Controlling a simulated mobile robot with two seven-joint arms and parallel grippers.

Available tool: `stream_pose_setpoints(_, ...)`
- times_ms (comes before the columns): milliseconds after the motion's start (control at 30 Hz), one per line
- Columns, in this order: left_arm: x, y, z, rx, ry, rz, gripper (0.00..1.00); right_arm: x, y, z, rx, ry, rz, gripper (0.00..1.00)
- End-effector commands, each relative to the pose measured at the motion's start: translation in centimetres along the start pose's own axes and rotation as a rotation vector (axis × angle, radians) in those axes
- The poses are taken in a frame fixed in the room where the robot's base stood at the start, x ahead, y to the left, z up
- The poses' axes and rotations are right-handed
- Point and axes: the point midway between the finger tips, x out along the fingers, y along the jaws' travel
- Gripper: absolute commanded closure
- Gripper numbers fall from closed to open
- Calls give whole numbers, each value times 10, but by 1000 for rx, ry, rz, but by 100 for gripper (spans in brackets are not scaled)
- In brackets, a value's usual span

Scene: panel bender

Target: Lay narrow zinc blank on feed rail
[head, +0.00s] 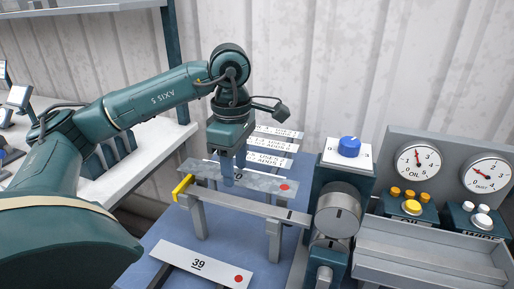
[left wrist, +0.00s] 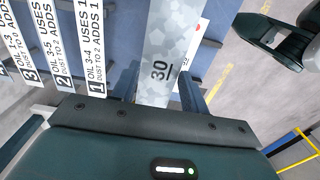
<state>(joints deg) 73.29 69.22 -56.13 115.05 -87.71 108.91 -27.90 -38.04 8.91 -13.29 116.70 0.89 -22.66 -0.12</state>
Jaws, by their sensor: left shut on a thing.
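The narrow zinc blank (head: 259,183) is a mottled grey strip with a red dot at its right end. It also shows in the left wrist view (left wrist: 168,40), marked 30. My left gripper (head: 228,180) points down and is shut on it near its middle. The feed rail (head: 245,206) is a grey bar on posts with a yellow stop (head: 182,187) at its left end. The blank is roughly parallel to the rail and appears just behind or above it. I cannot tell whether they touch. My right gripper cannot be made out.
A white plate marked 39 (head: 205,265) lies on the blue table (head: 155,229) in front of the rail. Several label strips (head: 268,160) lie behind. A machine with a blue knob (head: 349,147) and dials (head: 418,162) stands right. A white shelf (head: 150,140) is left.

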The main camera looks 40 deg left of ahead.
Motion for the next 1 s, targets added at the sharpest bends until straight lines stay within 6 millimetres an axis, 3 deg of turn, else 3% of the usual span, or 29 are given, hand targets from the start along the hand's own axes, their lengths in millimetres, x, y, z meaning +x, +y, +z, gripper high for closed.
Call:
stream_pose_setpoints(367, 13, 0, 0, 0, 0, 1, 79, 4, -2, 2, -4, 13, -8, 41)
stream_pose_setpoints(1000, 63, 0, 0, 1, -1, 1, 79, 17, -12, 8, -8, 71, -42, 41)
